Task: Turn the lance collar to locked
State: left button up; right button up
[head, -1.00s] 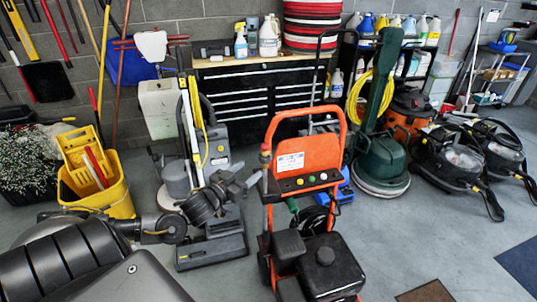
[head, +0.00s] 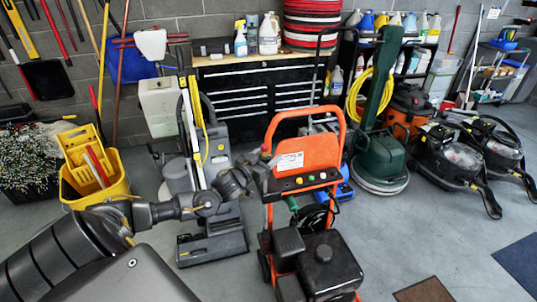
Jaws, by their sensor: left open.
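The orange pressure washer (head: 310,155) stands upright in the middle of the head view. A slim upright part with a small red band (head: 266,149), which looks like the lance and its collar, runs along the left side of its handle. My left gripper (head: 268,168) is open and reaches in from the left at that part, just below the red band. Its fingers overlap the part, and I cannot tell whether they touch it. The collar's setting is too small to read. My right gripper is not in view.
A grey floor machine (head: 212,245) stands under my left arm. A yellow mop bucket (head: 95,180) is at the left. A green floor polisher (head: 380,155) stands close behind the washer at right.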

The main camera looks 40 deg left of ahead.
pick_arm(q)
jog(key=shift+w, duration=0.25)
jog(key=c, duration=1)
